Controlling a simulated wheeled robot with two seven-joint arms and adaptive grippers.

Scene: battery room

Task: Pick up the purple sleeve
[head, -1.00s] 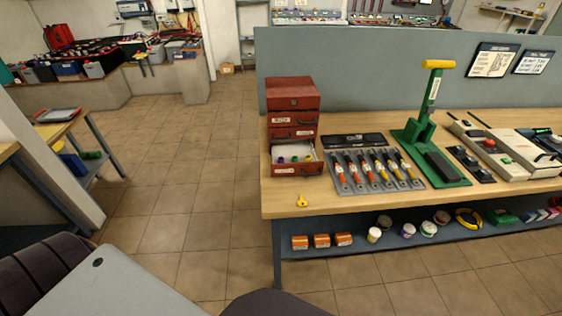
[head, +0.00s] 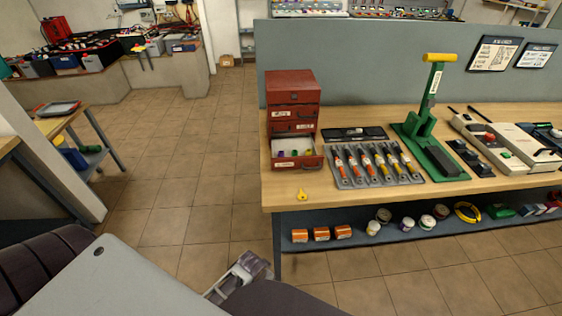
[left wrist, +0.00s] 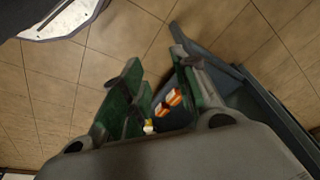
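A small purple piece (head: 281,154), which looks like the purple sleeve, lies in the open bottom drawer (head: 298,164) of the red cabinet, in the head view. A small green piece (head: 294,153) lies to its right. My left gripper (left wrist: 157,62) is open and empty in the left wrist view, its green-padded fingers apart, pointing down past the bench's lower shelf. In the head view a grey gripper part of mine (head: 238,277) shows at the bottom edge, well below and left of the drawer. My right gripper is not clearly in view.
The red drawer cabinet (head: 292,89) stands at the left end of the wooden bench (head: 350,196). A yellow key-like tag (head: 302,195) lies in front. A tool rack (head: 376,165) and green press (head: 425,150) stand to the right. Orange boxes (head: 321,234) sit on the lower shelf.

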